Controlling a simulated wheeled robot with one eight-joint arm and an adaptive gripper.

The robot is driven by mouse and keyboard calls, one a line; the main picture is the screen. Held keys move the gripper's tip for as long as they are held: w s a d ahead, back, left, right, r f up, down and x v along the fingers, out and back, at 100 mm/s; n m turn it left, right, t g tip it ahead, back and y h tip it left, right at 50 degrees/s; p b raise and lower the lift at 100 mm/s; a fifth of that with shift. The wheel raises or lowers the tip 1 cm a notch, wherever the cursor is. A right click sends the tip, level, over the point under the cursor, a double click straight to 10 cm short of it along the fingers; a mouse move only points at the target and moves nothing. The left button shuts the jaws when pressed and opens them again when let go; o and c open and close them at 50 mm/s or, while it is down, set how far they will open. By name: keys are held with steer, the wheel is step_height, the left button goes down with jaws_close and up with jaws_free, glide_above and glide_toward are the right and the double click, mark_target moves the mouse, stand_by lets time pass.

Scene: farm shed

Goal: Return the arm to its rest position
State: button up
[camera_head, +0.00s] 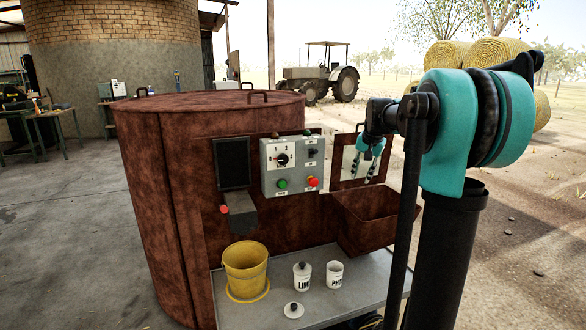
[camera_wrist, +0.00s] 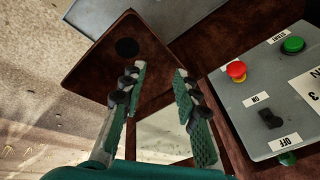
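My gripper (camera_head: 365,172) is raised in front of the rusty tank, to the right of the grey control box (camera_head: 289,166). In the wrist view my gripper (camera_wrist: 161,78) has its two green-padded fingers apart, with nothing between them. The control box also shows at the right of the wrist view (camera_wrist: 263,92). I cannot tell whether the fingers touch anything; they appear clear.
The rusty tank (camera_head: 140,190) carries a dark screen (camera_head: 232,163) and an open rusty bin (camera_head: 372,222) below my gripper. On the grey shelf (camera_head: 245,312) stand a yellow bucket (camera_head: 245,268), two white pots (camera_head: 303,279) (camera_head: 335,275) and a loose lid (camera_head: 293,311).

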steer(key=s+a+f+n, duration=0.2)
steer(key=s+f+n, duration=0.1)
steer(key=s+f, duration=1)
steer(key=s+a+f+n, duration=0.3)
steer(key=s+f, duration=1)
steer(key=s, duration=0.9)
steer(key=shift+h, duration=0.3)
